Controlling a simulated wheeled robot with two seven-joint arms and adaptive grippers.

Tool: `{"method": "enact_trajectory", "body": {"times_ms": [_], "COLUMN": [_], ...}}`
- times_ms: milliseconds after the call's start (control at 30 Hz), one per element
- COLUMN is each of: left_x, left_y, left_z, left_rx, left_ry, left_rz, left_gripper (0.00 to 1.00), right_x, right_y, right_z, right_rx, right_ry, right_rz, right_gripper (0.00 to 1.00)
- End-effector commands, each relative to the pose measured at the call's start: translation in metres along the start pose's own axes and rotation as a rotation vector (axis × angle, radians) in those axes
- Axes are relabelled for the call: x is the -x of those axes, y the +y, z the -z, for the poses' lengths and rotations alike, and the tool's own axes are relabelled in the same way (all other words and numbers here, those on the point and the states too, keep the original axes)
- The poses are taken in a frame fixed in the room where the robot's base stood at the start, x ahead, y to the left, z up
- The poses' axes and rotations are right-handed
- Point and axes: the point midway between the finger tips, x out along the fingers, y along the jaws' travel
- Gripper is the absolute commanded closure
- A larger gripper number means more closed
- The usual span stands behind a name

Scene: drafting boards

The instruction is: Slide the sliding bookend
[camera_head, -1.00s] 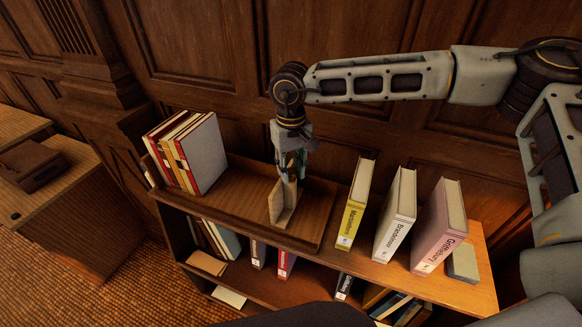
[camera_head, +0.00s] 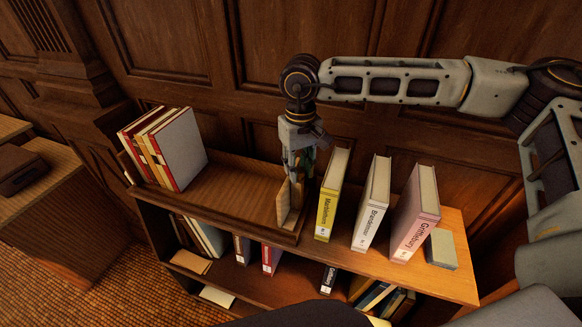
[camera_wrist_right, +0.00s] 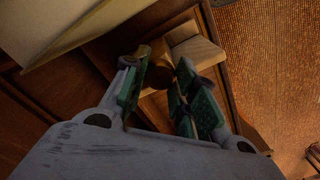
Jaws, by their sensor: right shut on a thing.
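The sliding bookend (camera_head: 284,206) is a light wooden upright panel in the long wooden tray (camera_head: 236,190) on top of the bookshelf. It stands at the tray's right end, close to the yellow book. My right gripper (camera_head: 299,172) comes down from above and is shut on the bookend's upper rear edge. In the right wrist view its green-padded fingers (camera_wrist_right: 172,95) show, with a brown wooden part between them; the contact itself is partly hidden. My left gripper is not in view.
Several books (camera_head: 174,148) lean at the tray's left end, with bare tray between them and the bookend. A yellow book (camera_head: 331,196), a white book (camera_head: 371,205) and a pink book (camera_head: 415,215) stand right of the tray. A panelled wall (camera_head: 190,45) is close behind.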

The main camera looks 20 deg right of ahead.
Motion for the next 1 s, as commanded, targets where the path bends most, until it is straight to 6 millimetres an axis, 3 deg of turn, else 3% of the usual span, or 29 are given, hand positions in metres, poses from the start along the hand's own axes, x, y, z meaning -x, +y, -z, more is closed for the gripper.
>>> {"method": "enact_trajectory", "body": {"times_ms": [433,467,600,1000], "left_x": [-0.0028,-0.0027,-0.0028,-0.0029], "left_y": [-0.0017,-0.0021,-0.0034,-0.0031], "left_z": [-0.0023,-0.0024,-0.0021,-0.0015], "left_rx": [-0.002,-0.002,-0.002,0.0], "left_ry": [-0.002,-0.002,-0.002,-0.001], "left_rz": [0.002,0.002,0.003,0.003], "left_gripper": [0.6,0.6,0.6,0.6], "right_x": [-0.0001,-0.0001,-0.0001,0.0012], "right_y": [0.0061,0.0061,0.0058,0.0048], "right_z": [-0.0049,-0.0049,-0.0048,-0.0041], "right_rx": [-0.002,-0.002,-0.001,-0.001], "right_ry": [-0.002,-0.003,-0.002,0.001], "right_rz": [-0.005,-0.005,-0.004,-0.002], "right_gripper": [1.0,0.7,0.52,0.49]}}
